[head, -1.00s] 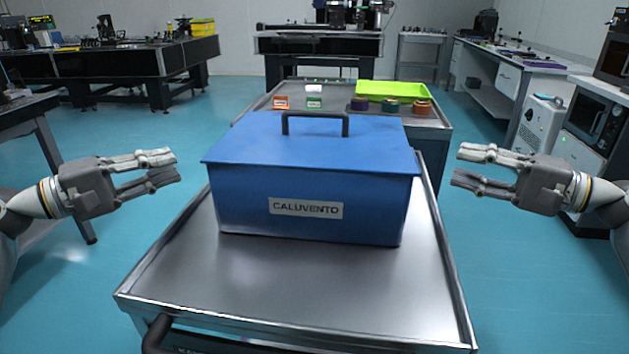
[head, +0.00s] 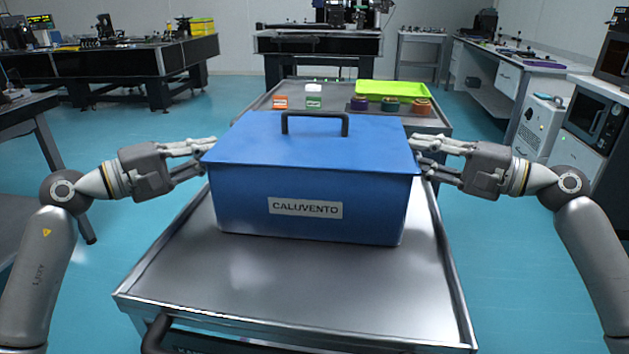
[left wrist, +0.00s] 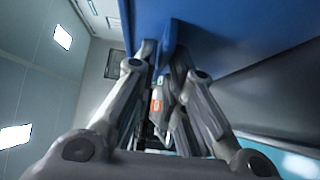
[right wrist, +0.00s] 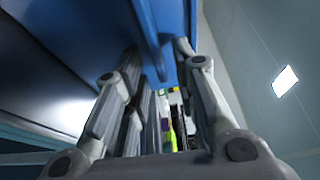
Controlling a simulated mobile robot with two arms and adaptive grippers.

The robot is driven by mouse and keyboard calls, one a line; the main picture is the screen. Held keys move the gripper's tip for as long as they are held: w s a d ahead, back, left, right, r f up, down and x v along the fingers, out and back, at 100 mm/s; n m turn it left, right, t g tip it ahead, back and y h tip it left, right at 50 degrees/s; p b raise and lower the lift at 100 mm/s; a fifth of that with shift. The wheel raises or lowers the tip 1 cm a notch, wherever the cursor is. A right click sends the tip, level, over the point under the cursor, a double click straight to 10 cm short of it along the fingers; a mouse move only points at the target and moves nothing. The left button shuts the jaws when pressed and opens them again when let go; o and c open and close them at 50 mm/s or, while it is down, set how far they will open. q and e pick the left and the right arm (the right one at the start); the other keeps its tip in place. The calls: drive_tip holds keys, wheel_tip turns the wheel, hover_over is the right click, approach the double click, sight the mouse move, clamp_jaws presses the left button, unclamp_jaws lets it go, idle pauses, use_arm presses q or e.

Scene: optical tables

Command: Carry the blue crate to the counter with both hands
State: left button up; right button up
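The blue crate (head: 310,185) is closed with a flat lid, a dark top handle (head: 315,117) and a "CALUVENTO" label. It rests on a grey metal cart (head: 300,280). My left gripper (head: 210,154) is open at the crate's left side, just under the lid's edge. My right gripper (head: 420,157) is open at its right side at like height. The wrist views show a blue ledge on the crate at the fingers, in the left (left wrist: 172,40) and the right (right wrist: 152,45). Contact is hard to tell. A pale-topped counter (head: 530,62) stands at the back right.
Behind the crate, another metal cart (head: 440,125) holds a green tray (head: 392,90) and several small items. Dark optical tables (head: 110,62) stand at the back left and back centre. A microwave (head: 595,120) is at the right. Blue floor is open on both sides.

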use_arm(q)
clamp_jaws()
use_arm(e)
clamp_jaws()
use_arm(q)
drive_tip(key=shift+r, duration=0.2)
use_arm(e)
drive_tip(key=shift+r, duration=0.25)
